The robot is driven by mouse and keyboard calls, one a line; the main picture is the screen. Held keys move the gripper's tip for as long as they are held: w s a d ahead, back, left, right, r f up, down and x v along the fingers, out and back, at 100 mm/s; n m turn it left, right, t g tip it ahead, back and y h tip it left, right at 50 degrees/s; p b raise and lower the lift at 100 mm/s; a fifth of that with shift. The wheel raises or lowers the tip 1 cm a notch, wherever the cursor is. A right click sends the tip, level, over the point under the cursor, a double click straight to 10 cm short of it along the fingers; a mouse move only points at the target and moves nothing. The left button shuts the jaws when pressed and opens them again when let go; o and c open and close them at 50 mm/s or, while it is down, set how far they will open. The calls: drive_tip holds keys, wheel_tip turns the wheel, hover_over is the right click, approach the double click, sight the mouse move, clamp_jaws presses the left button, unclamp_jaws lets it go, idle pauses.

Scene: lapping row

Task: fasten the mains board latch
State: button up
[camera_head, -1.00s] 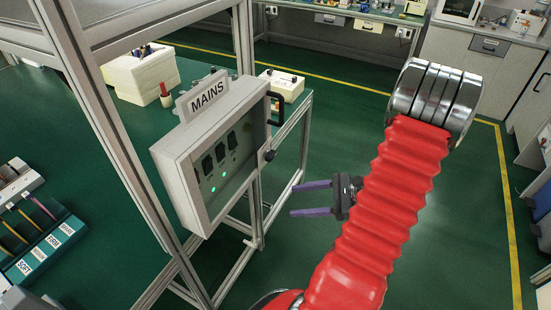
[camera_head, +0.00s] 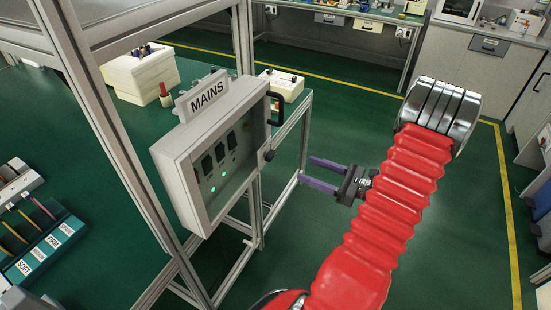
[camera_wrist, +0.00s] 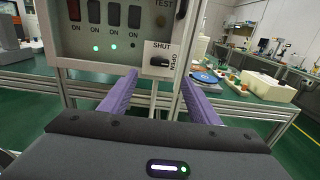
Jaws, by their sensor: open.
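The mains board (camera_head: 196,160) is a pale grey box with a MAINS sign, fixed to the metal frame left of my gripper. Its latch (camera_head: 268,155) is a small dark knob at the front right edge. In the wrist view the latch (camera_wrist: 159,62) sits on a white plate, with SHUT above and OPEN on its right. Its dark handle seems to lie sideways, on the OPEN side. My gripper (camera_head: 307,169) is open, with purple fingers pointing at the board, apart from the latch. In the wrist view the fingertips (camera_wrist: 157,76) are either side of and just below the latch.
A black handle (camera_head: 276,108) stands out from the board's right side. Metal frame posts (camera_head: 244,70) rise beside and behind the board. A green bench (camera_head: 110,130) with boxes lies behind. The green floor (camera_head: 350,110) right of the board is open.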

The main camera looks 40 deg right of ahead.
sight(273, 156)
drive_tip(key=x, duration=1.2)
drive_tip(key=shift+w+a+f, duration=0.1)
drive_tip(key=shift+w, duration=0.2)
